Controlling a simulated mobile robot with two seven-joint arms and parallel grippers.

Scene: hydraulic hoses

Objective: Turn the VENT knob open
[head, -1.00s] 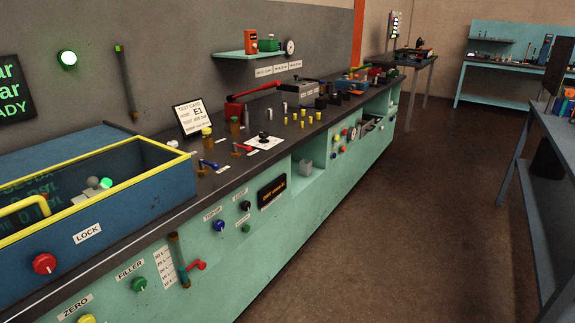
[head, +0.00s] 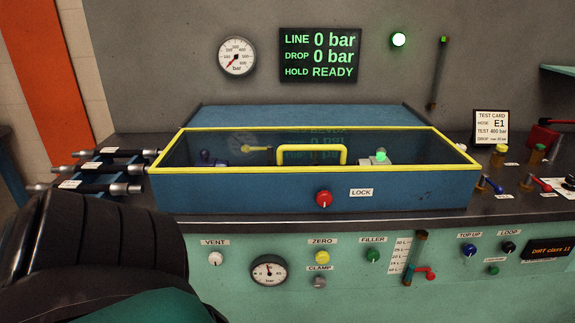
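The VENT knob (head: 215,258) is a small white knob on the green front panel, under its VENT label (head: 214,242), at the lower left of the head view. A dark, rounded part of my own body fills the lower left corner, left of the knob and apart from it in the picture. Neither of my grippers shows in the head view, so what they hold cannot be seen.
A blue test box (head: 315,188) with a yellow-rimmed clear lid and red LOCK knob (head: 324,199) sits above the panel. A gauge (head: 269,271), yellow ZERO knob (head: 322,257) and green FILLER knob (head: 373,255) are right of VENT. Hoses (head: 108,170) lie left. The display (head: 320,55) reads LINE 0 bar.

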